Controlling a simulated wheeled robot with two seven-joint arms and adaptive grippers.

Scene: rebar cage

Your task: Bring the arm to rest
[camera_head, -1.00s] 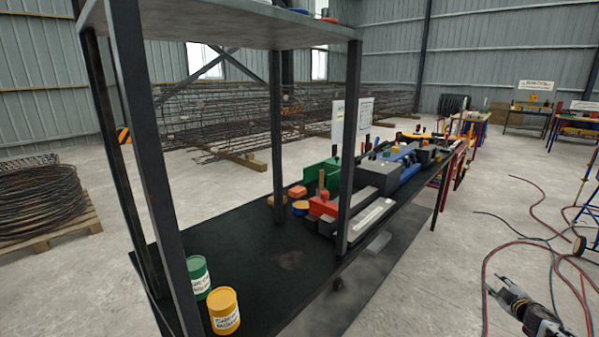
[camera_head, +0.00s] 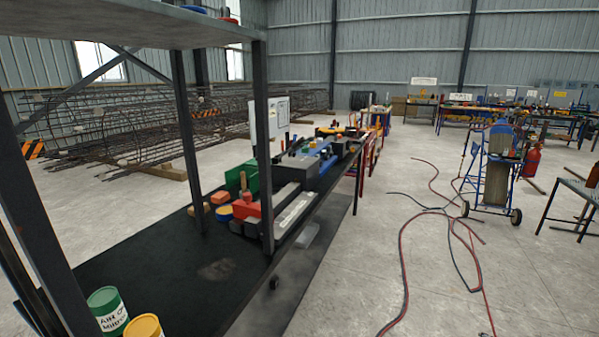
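Neither of my grippers shows in the head view now, and no part of my arms is in the picture. What they hold, if anything, cannot be seen. A dark shelf rack (camera_head: 150,262) stands close in front of me on the left. A green can (camera_head: 107,311) and a yellow can (camera_head: 144,327) stand on its lower shelf at the bottom left, cut by the frame edge. A red box (camera_head: 245,208), a green box (camera_head: 241,176) and grey cases (camera_head: 296,170) sit farther along the shelf.
Red and dark hoses (camera_head: 405,265) lie on the floor at right. A blue wheeled cart (camera_head: 494,175) and a red cylinder (camera_head: 531,162) stand beyond. Workbenches (camera_head: 470,112) line the back. Rebar cages (camera_head: 130,130) lie behind the rack.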

